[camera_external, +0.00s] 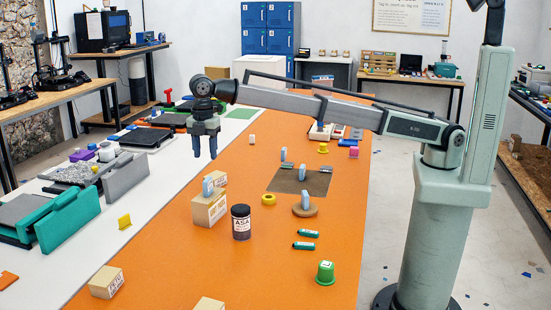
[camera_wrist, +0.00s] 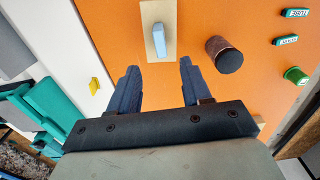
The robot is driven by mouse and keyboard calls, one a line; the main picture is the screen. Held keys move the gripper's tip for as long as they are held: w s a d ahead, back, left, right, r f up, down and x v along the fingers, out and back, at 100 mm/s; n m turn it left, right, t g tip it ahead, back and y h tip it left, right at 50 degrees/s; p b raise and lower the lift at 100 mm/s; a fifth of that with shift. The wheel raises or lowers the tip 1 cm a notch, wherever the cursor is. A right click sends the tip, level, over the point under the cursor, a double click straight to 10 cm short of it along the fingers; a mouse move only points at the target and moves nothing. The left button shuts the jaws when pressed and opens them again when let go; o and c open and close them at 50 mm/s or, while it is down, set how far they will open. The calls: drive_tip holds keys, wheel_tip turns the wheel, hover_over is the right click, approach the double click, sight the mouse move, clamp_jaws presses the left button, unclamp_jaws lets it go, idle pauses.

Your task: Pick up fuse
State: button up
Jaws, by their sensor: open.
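My gripper (camera_external: 204,150) points down above the left part of the orange table, open and empty; its two dark blue fingers show apart in the wrist view (camera_wrist: 158,68). Two small teal pieces with white labels, one (camera_external: 308,233) behind the other (camera_external: 303,245), lie on the table right of the black jar. They also show at the top right of the wrist view, one higher (camera_wrist: 296,13) and one lower (camera_wrist: 286,40). A label may read "fuse", but I cannot tell surely. My gripper is well to their left and above.
A cardboard box (camera_external: 208,210) bears a light blue upright piece (camera_external: 208,187), near my gripper. A black jar (camera_external: 241,222), yellow ring (camera_external: 268,199), round wooden disc (camera_external: 297,211) and green-capped piece (camera_external: 325,272) stand around. A dark mat (camera_external: 318,186) lies farther back.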

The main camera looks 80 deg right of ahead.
drive_tip(key=shift+o, duration=0.8)
drive_tip(key=w+d+m, duration=0.1)
drive_tip(key=w+d, duration=0.4)
drive_tip(key=d, duration=0.5)
drive_tip(key=w+d+m, duration=0.2)
drive_tip(key=w+d, duration=0.3)
drive_tip(key=d, duration=0.4)
drive_tip(key=n, duration=0.5)
hover_over(252, 144)
drive_tip(key=d, duration=0.2)
wheel_tip(252, 144, down, 8)
drive_tip(key=r, duration=0.1)
drive_tip(key=f, duration=1.4)
drive_tip(key=shift+w+a, duration=0.15)
drive_tip(key=shift+a, duration=0.2)
